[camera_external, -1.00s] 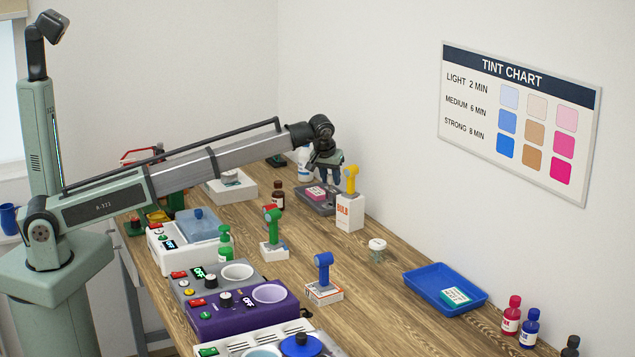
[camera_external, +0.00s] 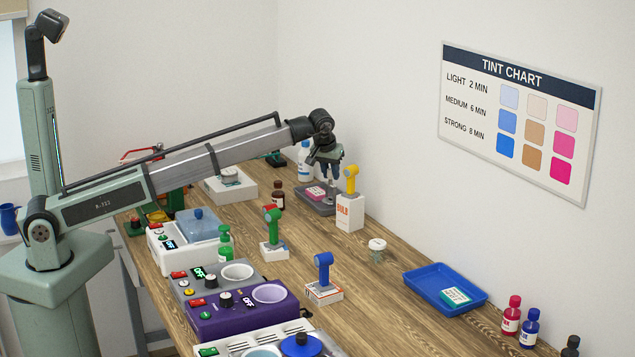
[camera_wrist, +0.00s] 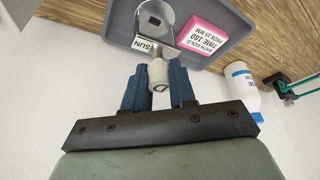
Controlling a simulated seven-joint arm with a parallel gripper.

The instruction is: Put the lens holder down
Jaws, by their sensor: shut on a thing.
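In the wrist view, the lens holder has a pale handle (camera_wrist: 158,73) marked "D" and a bent metal part (camera_wrist: 155,25) with a "SUN" label. My gripper (camera_external: 328,178) is shut on the handle; its two blue fingers (camera_wrist: 158,80) sit on either side of it. The metal part shows against the grey tray (camera_wrist: 204,62), beside a pink and white pad box (camera_wrist: 202,36). I cannot tell whether the holder touches the tray. In the external view, my gripper is over the grey tray (camera_external: 309,204), and I cannot make out the holder there.
A yellow-topped device on a "BULB" box (camera_external: 349,214) stands close in front of the tray. A white bottle (camera_external: 304,160) and a brown bottle (camera_external: 278,196) are near it.

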